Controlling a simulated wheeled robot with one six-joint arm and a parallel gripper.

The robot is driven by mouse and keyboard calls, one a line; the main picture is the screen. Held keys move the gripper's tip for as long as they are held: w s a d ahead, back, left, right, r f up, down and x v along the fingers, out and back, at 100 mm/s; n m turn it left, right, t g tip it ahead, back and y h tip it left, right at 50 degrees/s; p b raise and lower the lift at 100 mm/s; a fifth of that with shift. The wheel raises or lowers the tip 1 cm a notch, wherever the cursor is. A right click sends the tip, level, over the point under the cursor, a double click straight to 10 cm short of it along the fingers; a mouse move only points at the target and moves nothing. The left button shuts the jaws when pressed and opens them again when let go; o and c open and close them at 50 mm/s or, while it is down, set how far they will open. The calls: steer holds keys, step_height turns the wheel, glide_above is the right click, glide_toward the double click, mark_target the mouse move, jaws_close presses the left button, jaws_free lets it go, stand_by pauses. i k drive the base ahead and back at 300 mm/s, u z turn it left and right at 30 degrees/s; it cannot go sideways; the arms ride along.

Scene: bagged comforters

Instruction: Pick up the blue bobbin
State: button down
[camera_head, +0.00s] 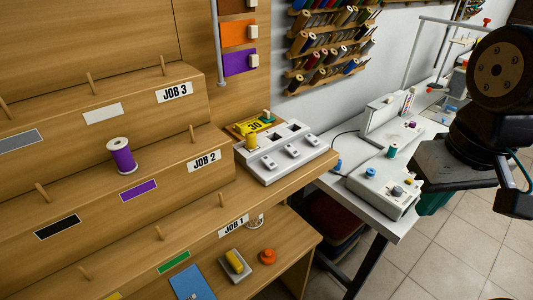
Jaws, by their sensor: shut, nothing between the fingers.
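A small blue bobbin (338,167) appears to stand on the white sewing table, near its left edge and beside the sewing machine. It is small in the picture and its details are hard to make out. My gripper (452,167) hangs at the right of the head view, shut and empty. It is to the right of the bobbin and well apart from it. Its fingertips are not clearly visible.
The white sewing machine (385,190) stands beside the bobbin, with a blue-topped spool (371,172) and a teal spool (392,151) on it. A wooden stepped rack (60,185) with upright pegs fills the left, holding a purple spool (122,156). Tiled floor (450,255) is open at lower right.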

mark_target(371, 174)
steer(key=u, duration=3.05)
steer(key=k, duration=2.1)
steer(key=z, duration=1.95)
steer(key=i, duration=0.5)
steer(key=u, duration=0.05)
